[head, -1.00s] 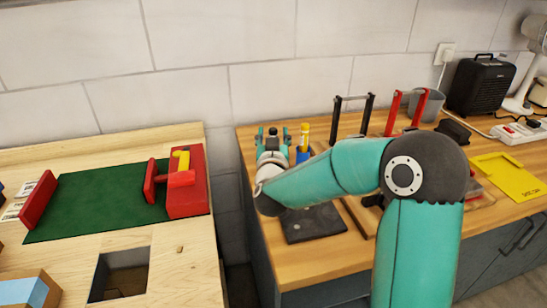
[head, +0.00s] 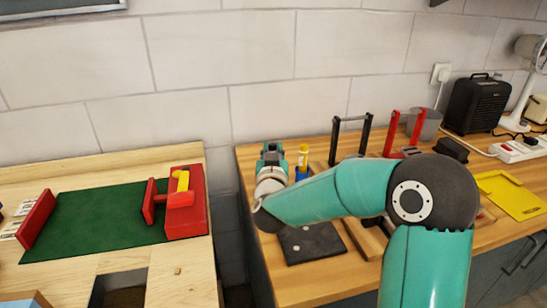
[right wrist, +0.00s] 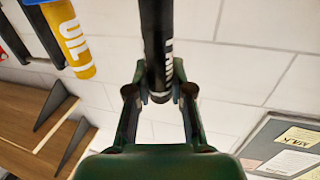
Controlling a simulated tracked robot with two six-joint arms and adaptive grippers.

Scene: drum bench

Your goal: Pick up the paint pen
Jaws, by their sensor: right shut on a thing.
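My right gripper (head: 271,150) is over the left end of the wooden counter. In the right wrist view its two fingers (right wrist: 160,95) are shut on a dark pen (right wrist: 156,40) with white lettering that I cannot fully read, which I take for the paint pen. The pen's lower part is out of that view, and the gripper hides it in the head view. A yellow marker (head: 303,155) stands upright in a blue holder (head: 301,173) just right of the gripper. The yellow marker also shows in the right wrist view (right wrist: 70,40), apart from the fingers. My left gripper is not in view.
A dark plate (head: 312,243) lies in front on the counter (head: 290,288). Black (head: 335,140) and red (head: 391,133) upright handles stand farther right. At the left is a workbench with a green mat (head: 95,220) and a red block (head: 186,210). A gap separates bench and counter.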

